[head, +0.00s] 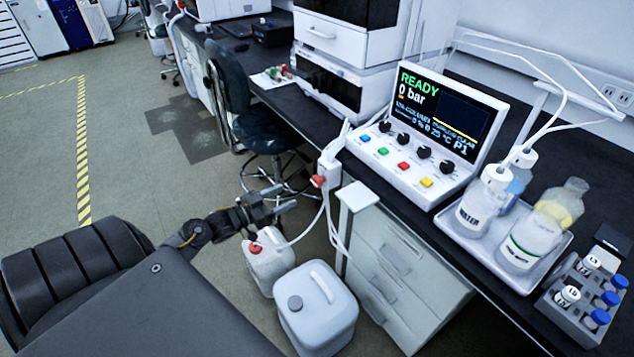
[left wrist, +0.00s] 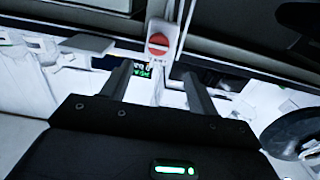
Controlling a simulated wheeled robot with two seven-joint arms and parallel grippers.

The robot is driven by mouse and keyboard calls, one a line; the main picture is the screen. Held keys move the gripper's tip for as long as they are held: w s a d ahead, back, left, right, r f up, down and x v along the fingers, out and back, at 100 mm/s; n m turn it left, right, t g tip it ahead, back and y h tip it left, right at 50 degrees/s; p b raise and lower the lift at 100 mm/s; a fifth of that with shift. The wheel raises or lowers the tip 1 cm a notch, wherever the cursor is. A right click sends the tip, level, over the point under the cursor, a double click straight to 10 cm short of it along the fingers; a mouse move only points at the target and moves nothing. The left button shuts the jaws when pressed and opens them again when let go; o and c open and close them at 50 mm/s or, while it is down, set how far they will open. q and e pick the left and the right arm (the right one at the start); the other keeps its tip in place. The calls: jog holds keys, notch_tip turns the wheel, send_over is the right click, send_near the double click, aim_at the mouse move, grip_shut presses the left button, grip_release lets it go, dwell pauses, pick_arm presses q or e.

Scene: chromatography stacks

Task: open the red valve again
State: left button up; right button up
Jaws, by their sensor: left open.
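The red valve (head: 318,181) sits on a white fitting at the bench's front edge, with white tubes around it. In the left wrist view it is a round red knob (left wrist: 158,46) with a pale bar across it, on a white block. My left gripper (head: 287,199) is open and empty, to the left of the valve and slightly lower in the head view. In the wrist view the valve lies ahead, between and beyond the fingertips (left wrist: 157,70), apparently not touched. My right gripper is not in view.
A white console (head: 415,175) on the bench reads READY and 0 bar. Two white canisters (head: 316,308) (head: 268,262) stand on the floor below. A bottle tray (head: 520,283) and a vial rack (head: 570,318) are at right. A dark chair (head: 270,133) stands behind my gripper.

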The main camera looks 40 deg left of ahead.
aim_at(314, 183)
pick_arm(q)
jog(key=x, duration=1.1)
jog(key=shift+d, duration=0.15)
jog(key=c, duration=1)
